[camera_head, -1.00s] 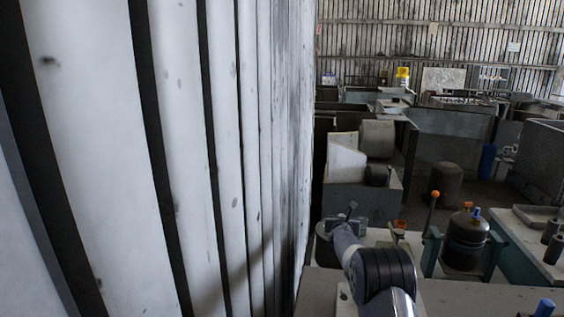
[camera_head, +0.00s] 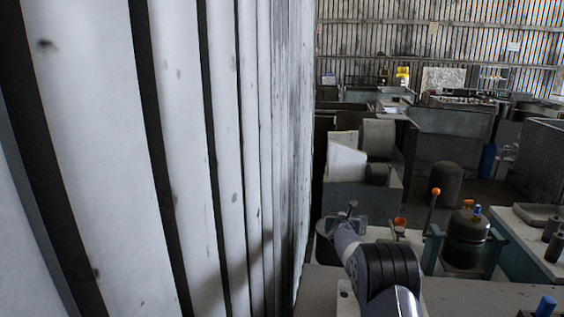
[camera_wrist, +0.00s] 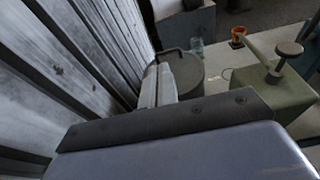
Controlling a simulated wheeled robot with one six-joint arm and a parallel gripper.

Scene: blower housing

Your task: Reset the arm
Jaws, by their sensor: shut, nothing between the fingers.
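My gripper (camera_wrist: 158,88) shows in the wrist view as two pale fingers held together past a dark bar, with nothing between them. In the head view my arm reaches away from me, and its end (camera_head: 350,210) is small beside the ribbed wall. A dark round pot (camera_wrist: 186,72) with a bent handle lies just beyond and right of the fingers in the wrist view. I cannot tell whether they touch it.
A pale ribbed metal wall (camera_head: 235,150) stands close on the left. An orange cup (camera_head: 400,222), an orange-knobbed lever (camera_head: 435,193) and a dark tank (camera_head: 466,240) stand to the right. A blower housing (camera_head: 348,160) is behind. The near grey bench top (camera_head: 470,297) is mostly clear.

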